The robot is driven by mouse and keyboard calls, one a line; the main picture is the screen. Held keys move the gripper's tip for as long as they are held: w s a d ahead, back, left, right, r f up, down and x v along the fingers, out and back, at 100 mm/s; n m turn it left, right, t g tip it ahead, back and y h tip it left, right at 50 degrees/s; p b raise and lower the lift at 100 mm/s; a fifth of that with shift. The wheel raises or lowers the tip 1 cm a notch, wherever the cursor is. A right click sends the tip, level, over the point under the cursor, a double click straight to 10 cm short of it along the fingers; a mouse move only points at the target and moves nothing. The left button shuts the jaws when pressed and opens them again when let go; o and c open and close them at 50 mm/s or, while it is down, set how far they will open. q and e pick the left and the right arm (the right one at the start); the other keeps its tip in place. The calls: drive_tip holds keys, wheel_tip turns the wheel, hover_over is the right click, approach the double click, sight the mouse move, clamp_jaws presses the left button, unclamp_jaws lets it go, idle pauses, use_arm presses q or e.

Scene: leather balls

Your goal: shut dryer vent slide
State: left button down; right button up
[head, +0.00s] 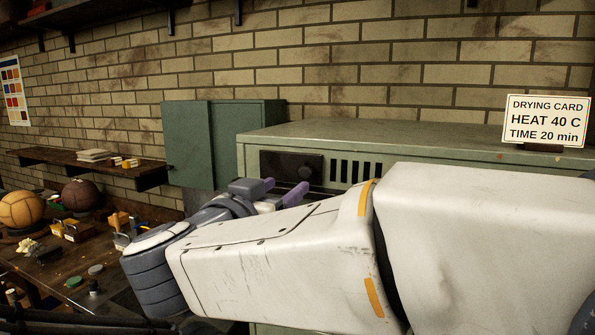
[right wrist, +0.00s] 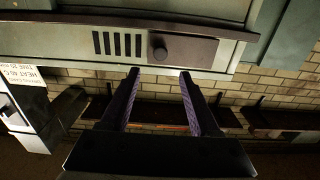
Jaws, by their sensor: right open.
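The green dryer (head: 450,150) stands against the brick wall. Its front has a dark vent slide (head: 270,162) with a round knob (head: 305,172), to the left of a row of uncovered vent slots (head: 343,171). In the right wrist view, the picture is turned, with the slide plate (right wrist: 190,50) and knob (right wrist: 160,48) to the right of the open slots (right wrist: 118,43). My right gripper (head: 282,189) is open and empty in front of the slide; in the wrist view its fingertips (right wrist: 159,72) lie either side of the knob's line, apparently short of it. My left gripper is not in view.
A drying card (head: 545,119) stands on the dryer top. A green wall box (head: 187,140) is to the left. A workbench with an orange ball (head: 21,209), a brown ball (head: 79,195) and small tools is at far left. My right arm hides much of the dryer front.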

sight(304, 172)
drive_tip(key=p+x, duration=0.2)
drive_tip(key=x, duration=0.6)
drive_tip(key=shift+w+d+p, duration=0.15)
drive_tip(key=shift+w+p, duration=0.15)
drive_tip(key=shift+p, duration=0.05)
drive_tip(key=shift+w+d, duration=0.2)
drive_tip(key=shift+w, duration=0.3)
clamp_jaws()
idle(0.5)
